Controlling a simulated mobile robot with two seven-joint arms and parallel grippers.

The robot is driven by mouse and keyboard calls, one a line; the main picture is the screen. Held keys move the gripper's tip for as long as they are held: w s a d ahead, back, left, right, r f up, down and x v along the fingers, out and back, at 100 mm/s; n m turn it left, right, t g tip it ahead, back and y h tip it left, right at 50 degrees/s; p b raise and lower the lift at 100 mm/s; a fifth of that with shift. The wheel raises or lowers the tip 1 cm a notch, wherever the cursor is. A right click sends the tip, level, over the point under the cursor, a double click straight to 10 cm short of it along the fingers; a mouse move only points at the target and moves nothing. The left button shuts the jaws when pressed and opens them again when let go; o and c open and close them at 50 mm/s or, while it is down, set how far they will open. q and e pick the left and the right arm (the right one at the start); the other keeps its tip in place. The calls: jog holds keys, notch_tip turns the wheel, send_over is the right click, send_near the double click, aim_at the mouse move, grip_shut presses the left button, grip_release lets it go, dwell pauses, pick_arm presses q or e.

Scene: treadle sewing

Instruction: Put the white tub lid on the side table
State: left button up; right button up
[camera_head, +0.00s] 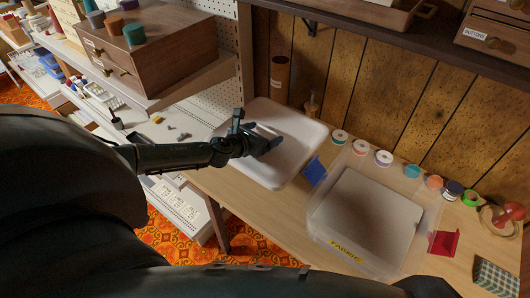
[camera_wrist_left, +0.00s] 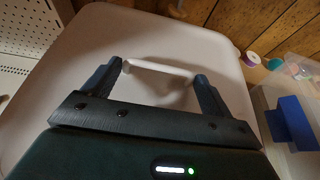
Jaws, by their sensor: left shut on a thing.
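The white tub lid (camera_head: 295,128) is a broad, rounded rectangle over the back left part of the wooden table (camera_head: 262,218), left of the clear tub. In the left wrist view the lid (camera_wrist_left: 85,45) fills most of the picture, with a raised white handle (camera_wrist_left: 160,68). My right gripper is not in view.
Several spools line the back, with a brown cylinder (camera_head: 280,78) near the wall. A drawer box (camera_head: 150,50) and white pegboard (camera_head: 222,85) stand at left.

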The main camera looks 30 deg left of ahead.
pick_arm(q)
notch_tip(320, 180, down, 4)
jog(key=shift+r, duration=0.15)
notch_tip(320, 180, down, 4)
jog(key=b, duration=0.2)
jog(key=shift+b, duration=0.4)
jog(key=shift+f, duration=0.3)
jog(key=shift+f+b, duration=0.2)
jog(key=shift+b, duration=0.15)
jog(key=o, duration=1)
jog(key=shift+r, duration=0.1)
jog(key=shift+o, duration=0.2)
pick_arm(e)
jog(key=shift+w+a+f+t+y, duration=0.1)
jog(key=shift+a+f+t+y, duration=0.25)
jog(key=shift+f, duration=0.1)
